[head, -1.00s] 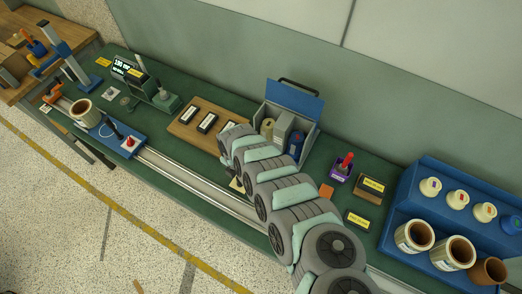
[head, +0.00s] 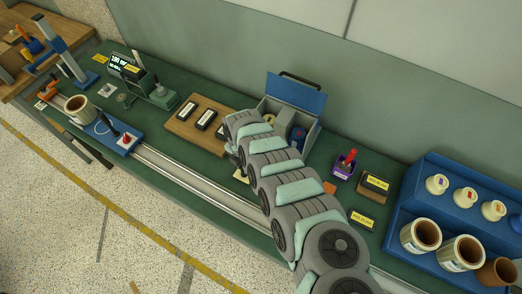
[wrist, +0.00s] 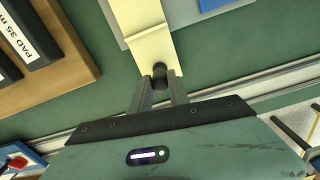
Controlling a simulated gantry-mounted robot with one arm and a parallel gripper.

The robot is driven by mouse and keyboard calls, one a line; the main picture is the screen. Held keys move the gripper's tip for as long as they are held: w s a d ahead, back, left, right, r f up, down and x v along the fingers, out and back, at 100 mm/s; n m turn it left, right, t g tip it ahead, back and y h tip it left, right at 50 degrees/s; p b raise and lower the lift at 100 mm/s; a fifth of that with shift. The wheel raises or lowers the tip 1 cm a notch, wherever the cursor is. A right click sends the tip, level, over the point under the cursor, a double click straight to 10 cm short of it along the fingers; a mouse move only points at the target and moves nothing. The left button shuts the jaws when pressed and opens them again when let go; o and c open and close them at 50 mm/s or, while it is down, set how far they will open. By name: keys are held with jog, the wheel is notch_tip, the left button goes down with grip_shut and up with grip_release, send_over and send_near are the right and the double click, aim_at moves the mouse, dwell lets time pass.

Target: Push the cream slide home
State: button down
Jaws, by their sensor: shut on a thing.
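The cream slide (wrist: 150,35) is a pale flat strip running from the top edge of the wrist view down to a dark round knob (wrist: 158,74). My gripper (wrist: 160,80) is shut on that knob, one finger on each side. In the head view, only a small cream patch (head: 241,176) shows below the end of my arm, near the bench's front rail. My arm hides most of the slide and gripper there. The slide's far end lies outside the wrist view, so how far it is in cannot be seen.
A wooden board (head: 187,126) with labelled black pads lies left of my arm. An open blue-lidded box (head: 296,95) stands behind it. A purple holder (head: 343,169) and a blue rack (head: 408,201) are to the right. A rail (head: 180,175) runs along the front.

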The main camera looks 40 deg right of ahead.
jog(key=w+d+b, duration=0.1)
jog(key=b, duration=0.1)
jog(key=d+b, duration=0.2)
jog(key=b, duration=0.1)
jog(key=w+d+b, duration=0.1)
jog(key=d+b, duration=0.1)
jog(key=b, duration=0.1)
jog(key=shift+w+f, duration=0.3)
jog(key=shift+f, duration=0.1)
jog(key=d+b, duration=0.1)
jog(key=b, duration=0.1)
jog(key=w+d+b, duration=0.1)
jog(key=b, duration=0.2)
jog(key=shift+d, duration=0.15)
jog(key=shift+w+d+r+b, duration=0.1)
jog(key=shift+w+d+b, duration=0.2)
jog(key=shift+b, duration=0.9)
jog(key=shift+d+r, duration=0.2)
jog(key=shift+r, duration=0.1)
jog(key=c, duration=1.2)
grip_release()
jog(key=shift+o, duration=0.2)
jog(key=shift+r, duration=0.15)
notch_tip(320, 180, up, 7)
jog(key=p, duration=0.5)
